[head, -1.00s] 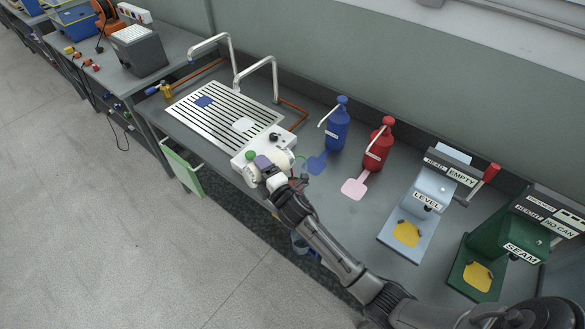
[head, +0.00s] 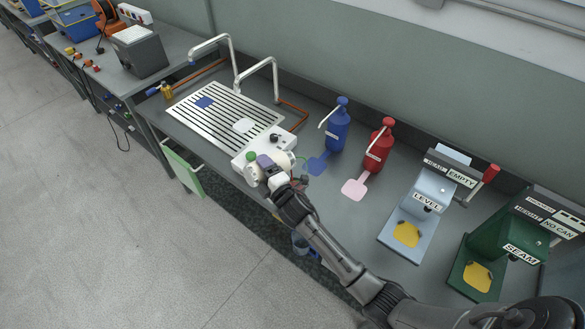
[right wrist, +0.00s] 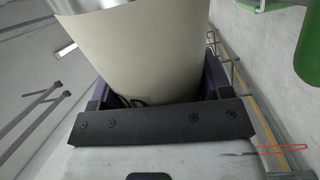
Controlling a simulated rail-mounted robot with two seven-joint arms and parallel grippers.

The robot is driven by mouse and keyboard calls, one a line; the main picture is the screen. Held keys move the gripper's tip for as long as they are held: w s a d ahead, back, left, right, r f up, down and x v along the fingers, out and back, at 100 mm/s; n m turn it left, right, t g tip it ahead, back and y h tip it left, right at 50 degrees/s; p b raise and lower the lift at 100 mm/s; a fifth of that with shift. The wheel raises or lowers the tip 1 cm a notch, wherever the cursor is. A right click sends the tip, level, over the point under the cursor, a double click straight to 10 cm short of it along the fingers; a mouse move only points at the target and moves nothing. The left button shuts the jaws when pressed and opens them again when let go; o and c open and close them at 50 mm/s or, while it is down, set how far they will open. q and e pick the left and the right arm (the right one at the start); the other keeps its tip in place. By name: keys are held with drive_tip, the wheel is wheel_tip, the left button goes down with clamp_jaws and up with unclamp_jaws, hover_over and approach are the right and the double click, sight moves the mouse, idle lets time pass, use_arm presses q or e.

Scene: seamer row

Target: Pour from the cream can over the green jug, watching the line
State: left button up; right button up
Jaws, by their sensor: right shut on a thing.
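The cream can (right wrist: 150,50) fills the upper middle of the right wrist view, a smooth pale cylinder with a shiny metal end at the top left. My right gripper (right wrist: 155,98) is shut on it, with dark fingers on either side. Any line is not visible. My left gripper is out of view.
A slotted drainer (head: 222,113) with two taps lies left of the unit. A blue pump bottle (head: 337,130) and a red pump bottle (head: 378,150) stand to its right. LEVEL (head: 427,190) and SEAM (head: 503,240) machines stand farther right. A green panel (head: 183,170) hangs at the front.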

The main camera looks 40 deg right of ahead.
drive_tip(key=shift+s+d+r, duration=0.1)
drive_tip(key=shift+s, duration=0.05)
drive_tip(key=shift+r+m+p, duration=0.15)
drive_tip(key=shift+m+p, duration=0.15)
drive_tip(key=shift+d+r, duration=0.1)
drive_tip(key=shift+r+m+p, duration=0.15)
drive_tip(key=shift+m+p, duration=0.15)
